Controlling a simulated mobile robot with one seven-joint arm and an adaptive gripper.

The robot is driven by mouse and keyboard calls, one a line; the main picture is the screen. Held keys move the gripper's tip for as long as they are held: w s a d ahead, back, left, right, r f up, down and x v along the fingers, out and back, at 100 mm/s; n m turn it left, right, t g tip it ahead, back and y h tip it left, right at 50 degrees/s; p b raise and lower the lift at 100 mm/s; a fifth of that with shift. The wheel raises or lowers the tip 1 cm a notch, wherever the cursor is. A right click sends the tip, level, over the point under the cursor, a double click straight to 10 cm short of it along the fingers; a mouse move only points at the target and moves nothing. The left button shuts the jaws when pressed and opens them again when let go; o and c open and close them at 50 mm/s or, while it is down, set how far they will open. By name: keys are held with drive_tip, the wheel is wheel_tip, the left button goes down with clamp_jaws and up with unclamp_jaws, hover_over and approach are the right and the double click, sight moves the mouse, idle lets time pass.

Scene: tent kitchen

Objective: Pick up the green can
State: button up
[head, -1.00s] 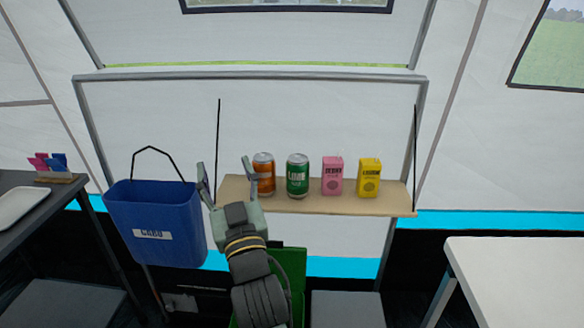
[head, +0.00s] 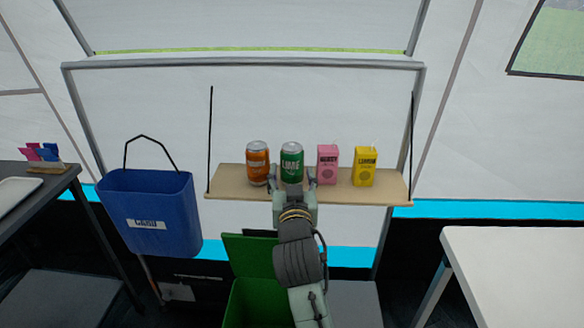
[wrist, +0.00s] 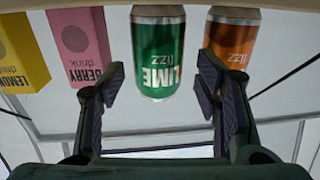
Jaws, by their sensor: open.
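The green can (head: 292,158), labelled LIME, stands upright on the hanging wooden shelf between an orange can and a pink carton. It also shows in the wrist view (wrist: 158,50), centred ahead between the fingers and upside down in the picture. My gripper (head: 292,182) is open and empty, just in front of the green can at shelf height. In the wrist view the two fingers (wrist: 158,85) lie either side of the can's line, with a gap on each side. The can's lower part is partly hidden by my gripper in the head view.
The orange can (head: 257,164) stands close on the left. The pink carton (head: 327,164) and yellow carton (head: 365,166) stand to the right on the shelf (head: 390,190). A blue bin (head: 150,215) hangs left; a green bin (head: 250,255) is below. A white table (head: 520,270) is at right.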

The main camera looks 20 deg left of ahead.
sight(293, 171)
drive_tip(key=shift+f+p+x, duration=0.1)
drive_tip(key=shift+p+x, duration=0.3)
drive_tip(key=shift+x, duration=1.05)
drive_tip(key=shift+f+p+x, duration=0.15)
drive_tip(key=shift+p+x, duration=0.25)
drive_tip(key=shift+x, duration=1.1)
drive_tip(key=shift+d, duration=0.15)
drive_tip(key=shift+c, duration=0.6)
drive_tip(key=c, duration=0.5)
drive_tip(key=shift+r, duration=0.1)
